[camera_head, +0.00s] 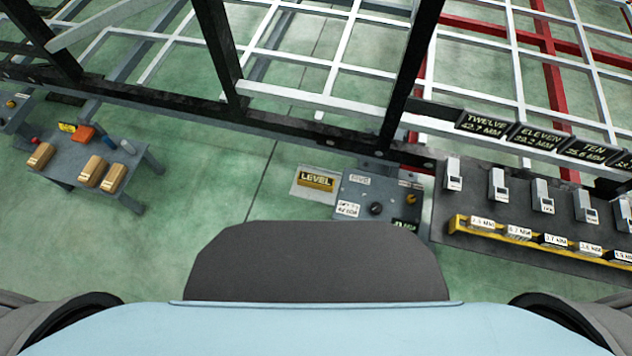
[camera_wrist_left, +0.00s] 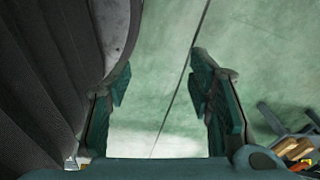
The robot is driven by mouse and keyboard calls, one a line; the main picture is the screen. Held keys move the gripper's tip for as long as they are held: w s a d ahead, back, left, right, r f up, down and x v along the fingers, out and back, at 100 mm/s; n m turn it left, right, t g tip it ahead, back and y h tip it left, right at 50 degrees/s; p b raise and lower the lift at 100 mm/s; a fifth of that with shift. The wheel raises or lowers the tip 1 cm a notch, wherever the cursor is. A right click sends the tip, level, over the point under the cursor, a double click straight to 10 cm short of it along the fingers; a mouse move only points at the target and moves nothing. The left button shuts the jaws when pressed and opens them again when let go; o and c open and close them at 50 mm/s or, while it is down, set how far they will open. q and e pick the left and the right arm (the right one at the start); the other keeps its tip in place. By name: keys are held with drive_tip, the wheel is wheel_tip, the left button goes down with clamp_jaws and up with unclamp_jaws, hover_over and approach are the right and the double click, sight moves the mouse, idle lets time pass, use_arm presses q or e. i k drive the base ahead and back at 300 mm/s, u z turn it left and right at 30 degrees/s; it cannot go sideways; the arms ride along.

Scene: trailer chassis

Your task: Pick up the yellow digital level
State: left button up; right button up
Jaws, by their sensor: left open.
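The yellow digital level (camera_head: 317,181) lies on a pale plate at the middle of the head view, with the word LEVEL on it. It is left of a grey panel. My left gripper (camera_wrist_left: 160,85) shows in the left wrist view with its two dark green fingers apart. Only green floor shows between the fingers. The level cannot be made out in the left wrist view. Neither gripper shows in the head view, so their distance from the level cannot be told.
A grey panel (camera_head: 350,200) with knobs adjoins the level. A dark bench (camera_head: 470,250) with several grey devices and a yellow rack stands at right. A small table (camera_head: 65,165) with tan blocks is at left. Dark and white trailer beams (camera_head: 180,102) cross behind. Open green floor lies between.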

sight(315, 180)
drive_tip(key=u, duration=0.85)
drive_tip(key=i, duration=0.8)
drive_tip(key=z, duration=2.6)
